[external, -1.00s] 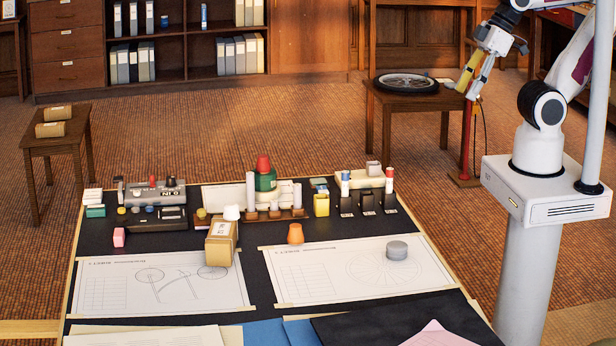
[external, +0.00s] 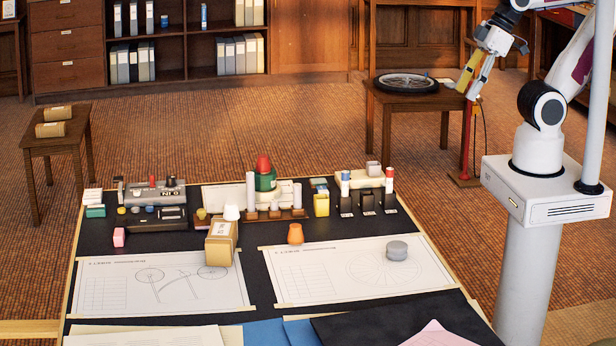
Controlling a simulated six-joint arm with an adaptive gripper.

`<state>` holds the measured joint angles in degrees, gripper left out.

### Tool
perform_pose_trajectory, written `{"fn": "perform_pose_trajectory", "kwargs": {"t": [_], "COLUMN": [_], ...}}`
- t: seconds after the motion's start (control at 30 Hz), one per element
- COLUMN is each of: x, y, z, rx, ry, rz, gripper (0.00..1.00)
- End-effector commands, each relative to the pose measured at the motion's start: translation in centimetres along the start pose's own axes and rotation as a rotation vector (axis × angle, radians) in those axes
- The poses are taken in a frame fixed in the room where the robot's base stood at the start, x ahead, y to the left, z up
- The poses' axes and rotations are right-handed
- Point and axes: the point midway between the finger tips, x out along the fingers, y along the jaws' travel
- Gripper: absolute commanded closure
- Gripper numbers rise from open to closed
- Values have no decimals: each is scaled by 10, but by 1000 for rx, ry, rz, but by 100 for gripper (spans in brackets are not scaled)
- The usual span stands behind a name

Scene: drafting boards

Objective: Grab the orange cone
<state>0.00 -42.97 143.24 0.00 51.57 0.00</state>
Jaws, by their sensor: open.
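The orange cone (external: 295,234) stands upright on the dark board, just above the top edge of the right drawing sheet (external: 318,284). It is small with a flat, blunt top, and nothing touches it that I can see. My gripper (external: 470,88) is at the upper right, raised well away from the cone, beside the small table with the wheel. It points down and to the left. Its fingers are open and I see nothing between them.
Left of the cone are a cardboard box (external: 221,243) and a white cone (external: 231,212). Behind it are a rack with white cylinders (external: 298,196), a green jar with a red top (external: 265,176) and a yellow container (external: 321,204). A grey round weight (external: 397,250) sits on the right sheet.

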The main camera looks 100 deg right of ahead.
Motion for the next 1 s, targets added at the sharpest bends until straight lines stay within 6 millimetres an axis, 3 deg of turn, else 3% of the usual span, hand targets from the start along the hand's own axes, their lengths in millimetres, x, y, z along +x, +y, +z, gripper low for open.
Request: {"fn": "perform_pose_trajectory", "kwargs": {"t": [0.73, 1.0], "x": [1, 17], "y": [0, -1], "z": [-2, -27], "rx": [0, -1], "ry": [2, 27], "rz": [0, -4], "gripper": [54, 54]}}
